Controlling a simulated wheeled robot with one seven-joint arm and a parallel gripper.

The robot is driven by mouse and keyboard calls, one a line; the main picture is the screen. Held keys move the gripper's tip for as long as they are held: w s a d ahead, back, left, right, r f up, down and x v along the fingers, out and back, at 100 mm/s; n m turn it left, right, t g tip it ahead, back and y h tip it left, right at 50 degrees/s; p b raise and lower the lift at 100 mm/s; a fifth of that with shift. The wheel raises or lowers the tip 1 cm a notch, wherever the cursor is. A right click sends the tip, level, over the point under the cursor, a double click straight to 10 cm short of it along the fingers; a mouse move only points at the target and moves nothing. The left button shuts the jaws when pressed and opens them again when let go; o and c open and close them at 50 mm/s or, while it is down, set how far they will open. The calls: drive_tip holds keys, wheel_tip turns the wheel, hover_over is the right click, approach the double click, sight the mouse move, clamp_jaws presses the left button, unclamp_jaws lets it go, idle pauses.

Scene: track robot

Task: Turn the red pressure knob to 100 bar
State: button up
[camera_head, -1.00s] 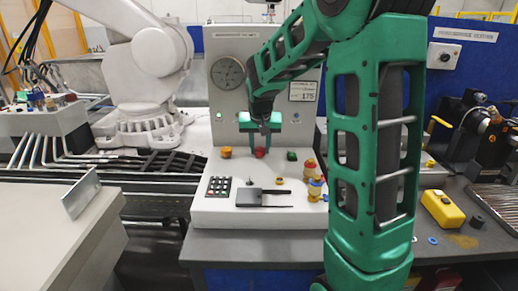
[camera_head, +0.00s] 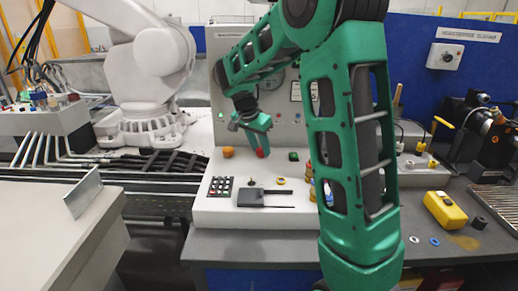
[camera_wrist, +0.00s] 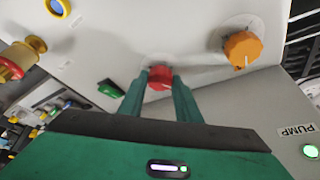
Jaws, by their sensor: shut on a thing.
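The orange knob also shows in the wrist view (camera_wrist: 242,48).
The console top (camera_head: 215,210) also bears a keypad (camera_head: 221,187), a dark flat device (camera_head: 252,196) and yellow-red fittings at its right. A yellow box (camera_head: 444,209) lies on the bench to the right. A white robot arm (camera_head: 155,60) stands at the left.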

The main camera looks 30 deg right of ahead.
drive_tip(key=shift+a, duration=0.2)
drive_tip(key=o, duration=1.1)
drive_tip(key=shift+c, duration=0.2)
drive_tip(key=shift+d, duration=0.1)
drive_tip(key=v, duration=1)
drive_tip(key=shift+r, duration=0.35)
